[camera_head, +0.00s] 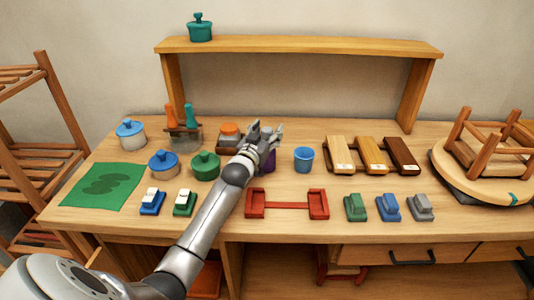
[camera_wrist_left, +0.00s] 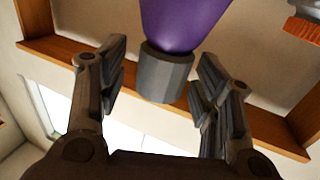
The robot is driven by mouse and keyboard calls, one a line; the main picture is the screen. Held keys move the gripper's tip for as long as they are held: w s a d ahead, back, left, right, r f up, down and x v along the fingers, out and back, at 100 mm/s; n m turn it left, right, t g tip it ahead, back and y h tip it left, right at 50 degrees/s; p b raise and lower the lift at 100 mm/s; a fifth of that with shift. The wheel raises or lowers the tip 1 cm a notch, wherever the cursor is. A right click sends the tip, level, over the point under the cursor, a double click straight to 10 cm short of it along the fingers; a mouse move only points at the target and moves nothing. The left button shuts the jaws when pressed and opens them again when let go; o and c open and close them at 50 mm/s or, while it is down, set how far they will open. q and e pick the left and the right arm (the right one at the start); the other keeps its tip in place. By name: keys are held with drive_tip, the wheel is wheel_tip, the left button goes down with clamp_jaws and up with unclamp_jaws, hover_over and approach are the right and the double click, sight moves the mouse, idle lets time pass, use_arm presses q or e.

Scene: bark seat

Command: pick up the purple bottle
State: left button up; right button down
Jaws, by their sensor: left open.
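The purple bottle (camera_head: 268,160) stands on the table, partly hidden behind my left gripper (camera_head: 261,134) in the head view. In the left wrist view the bottle (camera_wrist_left: 182,22) shows its purple body and grey cap (camera_wrist_left: 165,73). My left gripper (camera_wrist_left: 157,95) is open, with a finger on each side of the cap and clear gaps beside it. I cannot tell whether anything touches. My right gripper is in neither view.
A blue cup (camera_head: 304,159) stands just right of the bottle. A red rack (camera_head: 288,205) lies in front. A wooden shelf (camera_head: 300,46) spans the back.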

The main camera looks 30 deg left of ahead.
use_arm(q)
clamp_jaws()
idle(0.3)
drive_tip(key=shift+r, duration=0.15)
